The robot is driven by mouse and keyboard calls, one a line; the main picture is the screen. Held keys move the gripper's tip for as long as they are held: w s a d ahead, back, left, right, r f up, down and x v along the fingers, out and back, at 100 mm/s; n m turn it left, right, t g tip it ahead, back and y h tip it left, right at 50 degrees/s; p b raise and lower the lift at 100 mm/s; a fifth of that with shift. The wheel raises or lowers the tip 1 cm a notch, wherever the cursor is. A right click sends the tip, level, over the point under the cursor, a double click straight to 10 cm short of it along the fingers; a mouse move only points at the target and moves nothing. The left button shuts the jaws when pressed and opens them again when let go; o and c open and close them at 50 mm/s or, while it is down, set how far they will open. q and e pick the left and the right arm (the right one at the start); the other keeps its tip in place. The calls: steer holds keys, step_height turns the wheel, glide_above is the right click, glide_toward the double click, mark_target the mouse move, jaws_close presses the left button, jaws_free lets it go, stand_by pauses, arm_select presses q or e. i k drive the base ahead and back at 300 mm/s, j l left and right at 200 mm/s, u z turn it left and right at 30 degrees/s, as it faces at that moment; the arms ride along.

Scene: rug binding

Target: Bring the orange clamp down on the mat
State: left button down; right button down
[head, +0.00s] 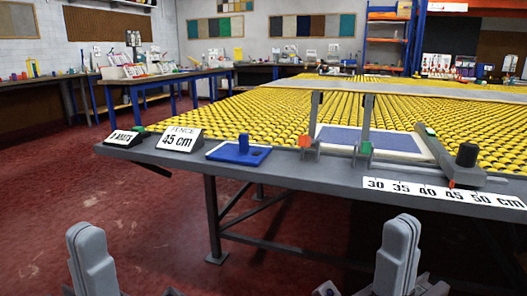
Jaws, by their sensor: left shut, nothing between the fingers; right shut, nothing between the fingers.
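The orange clamp (305,142) is at the table's front edge, with its grey lever (316,112) standing upright. A similar green clamp (365,149) stands just right of it, its lever also upright. The mat (372,139), blue with a pale border, lies flat on the table behind the two clamps, partly hidden by their levers. My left gripper (84,235) is shut and empty at the bottom left, in front of the table. My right gripper (402,228) is shut and empty at the bottom right, below the table edge in the picture. Both are apart from the clamps.
The table (200,173) has a bed of yellow rollers (260,110). A blue plate with a peg (238,152), a "FENCE 45 cm" sign (181,139) and another sign (122,137) stand left. A fence bar with a black knob (467,155) and a scale (440,192) are right.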

mark_target(310, 141)
steer(key=i+j+z, duration=0.1)
steer(key=j, duration=0.3)
steer(key=i+j, duration=0.1)
steer(key=j, duration=0.3)
steer(key=i+j+z, duration=0.15)
steer(key=j, duration=0.65)
steer(key=i+z, duration=0.05)
